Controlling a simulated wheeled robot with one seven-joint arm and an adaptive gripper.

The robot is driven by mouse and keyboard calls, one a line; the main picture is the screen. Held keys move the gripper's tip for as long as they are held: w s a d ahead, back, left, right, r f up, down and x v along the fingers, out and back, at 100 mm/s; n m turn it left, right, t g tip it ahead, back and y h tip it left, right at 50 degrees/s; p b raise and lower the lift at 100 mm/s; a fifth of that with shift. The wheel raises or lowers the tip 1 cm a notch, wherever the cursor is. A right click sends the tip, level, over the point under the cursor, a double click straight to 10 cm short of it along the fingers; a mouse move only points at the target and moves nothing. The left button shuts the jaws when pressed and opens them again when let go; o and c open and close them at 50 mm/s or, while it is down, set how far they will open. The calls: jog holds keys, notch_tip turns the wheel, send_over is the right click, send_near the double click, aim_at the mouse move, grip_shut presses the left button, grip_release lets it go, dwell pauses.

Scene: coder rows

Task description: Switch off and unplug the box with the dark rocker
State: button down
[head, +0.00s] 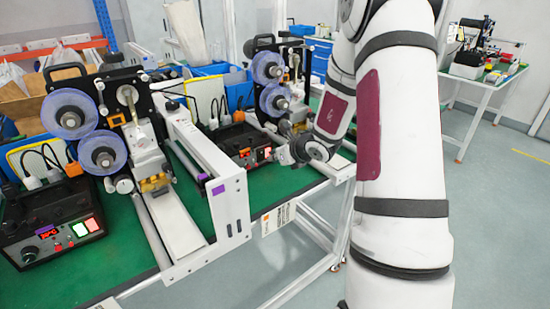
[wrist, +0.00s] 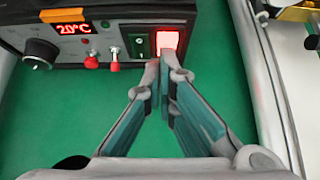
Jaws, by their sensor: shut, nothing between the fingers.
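The box with the dark rocker (head: 233,143) is the black one farther along the green bench. In the wrist view its front panel (wrist: 118,22) shows a red 20°C display, a knob, two red-tipped toggles, an unlit dark green rocker (wrist: 139,44) and a glowing red rocker (wrist: 168,41). My gripper (wrist: 165,60) is shut and empty, its fingertips at the lower edge of the red rocker; I cannot tell whether they touch it. The gripper (head: 283,155) also shows in the head view, right of the box. An orange plug (head: 238,116) and white plugs (head: 214,123) stand behind the box.
A similar black box (head: 45,218) with lit green and red rockers is at the near left, with its own plugs (head: 33,183). A white frame (head: 200,150) and coder machines with blue reels (head: 70,112) stand between and behind the boxes. Green bench surface is clear in front.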

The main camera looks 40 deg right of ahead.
jog(key=shift+w+a+r+g+p, duration=0.15)
jog(key=shift+r+g+p, duration=0.25)
jog(key=shift+p, duration=0.45)
jog(key=shift+w+f, duration=0.1)
jog(key=shift+f, duration=0.05)
jog(key=shift+w+f, duration=0.1)
jog(key=shift+r, duration=0.2)
jog(key=shift+r+p, duration=0.55)
jog(key=shift+r, duration=0.15)
